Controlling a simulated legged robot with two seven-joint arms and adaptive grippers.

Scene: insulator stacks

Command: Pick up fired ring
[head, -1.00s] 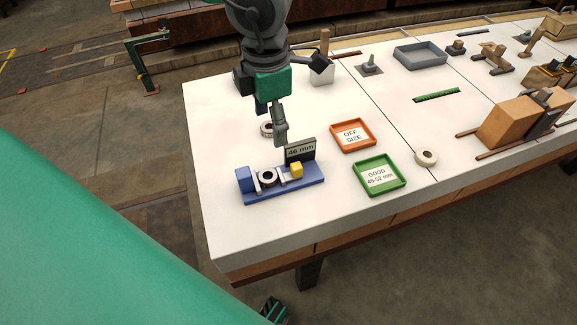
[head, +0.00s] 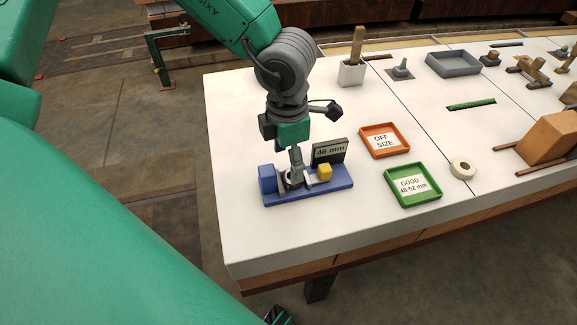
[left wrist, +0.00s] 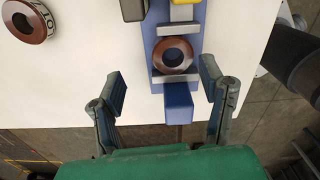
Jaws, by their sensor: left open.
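A brown fired ring (left wrist: 173,53) sits in the blue gauge (head: 335,190), between its grey jaws; in the head view my gripper mostly hides it. The gauge's display (head: 329,152) reads 46 mm. My left gripper (left wrist: 163,84) is open and points down over the gauge. In the left wrist view its fingers stand apart on either side of the gauge, just short of the ring, with the blue end block between them. In the head view the gripper (head: 296,168) is right above the ring. My right gripper is out of view.
Another brown ring (left wrist: 28,20) with lettering lies beside the gauge. An orange OFF SIZE tray (head: 393,154) and a green GOOD 48-52 mm tray (head: 422,202) stand right of the gauge, both without rings. A pale ring-shaped roll (head: 462,168) lies beyond the green tray.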

